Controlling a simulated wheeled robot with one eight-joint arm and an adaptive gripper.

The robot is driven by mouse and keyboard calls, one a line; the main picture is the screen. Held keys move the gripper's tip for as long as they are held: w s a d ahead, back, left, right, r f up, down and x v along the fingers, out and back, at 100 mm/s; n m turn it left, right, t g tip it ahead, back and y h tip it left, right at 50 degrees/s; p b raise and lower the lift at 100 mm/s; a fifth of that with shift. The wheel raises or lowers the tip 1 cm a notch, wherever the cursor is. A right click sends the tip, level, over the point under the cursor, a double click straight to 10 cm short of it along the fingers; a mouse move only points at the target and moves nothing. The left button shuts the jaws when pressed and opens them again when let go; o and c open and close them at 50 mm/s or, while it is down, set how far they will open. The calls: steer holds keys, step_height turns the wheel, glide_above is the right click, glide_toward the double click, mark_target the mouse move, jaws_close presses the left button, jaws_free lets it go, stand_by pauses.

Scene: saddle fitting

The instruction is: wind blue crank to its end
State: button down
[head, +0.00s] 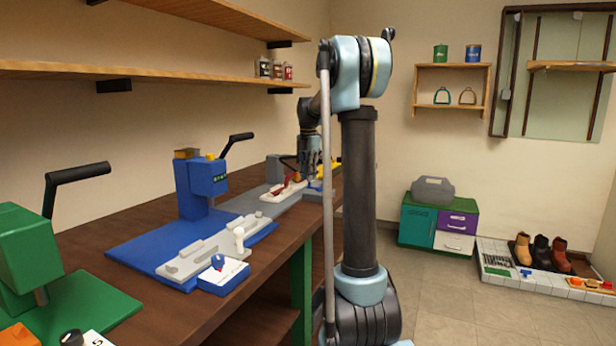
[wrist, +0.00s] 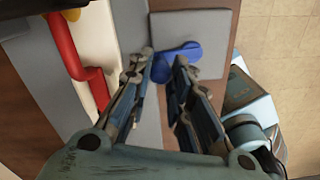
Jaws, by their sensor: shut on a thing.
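The blue crank (wrist: 184,53) sits on a light grey square plate (wrist: 209,22) in the wrist view. Its rounded knob end (wrist: 161,70) is between the fingertips of my gripper (wrist: 165,58). The jaws are closed on that end, with a gap between the fingers further back. In the head view my gripper (head: 311,172) points down at the far end of the bench, and a small bit of the blue crank (head: 314,185) shows below it. The exact finger contact is partly hidden.
A red handle (wrist: 62,45) on a white strip lies left of my gripper. On the wooden bench (head: 150,218) stand a blue press (head: 203,178) and a green press (head: 28,250) with black levers. A white fixture (head: 205,252) lies on the blue base. Shelves (head: 150,71) overhang the bench.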

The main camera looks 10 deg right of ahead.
steer(key=shift+s+a, duration=0.1)
steer(key=shift+a, duration=0.05)
stand_by(0.7)
steer(key=c, duration=1.4)
jaws_free()
steer(key=shift+c, duration=0.2)
step_height(320, 180, up, 12)
steer(key=shift+w, duration=0.2)
steer(key=shift+f, duration=0.1)
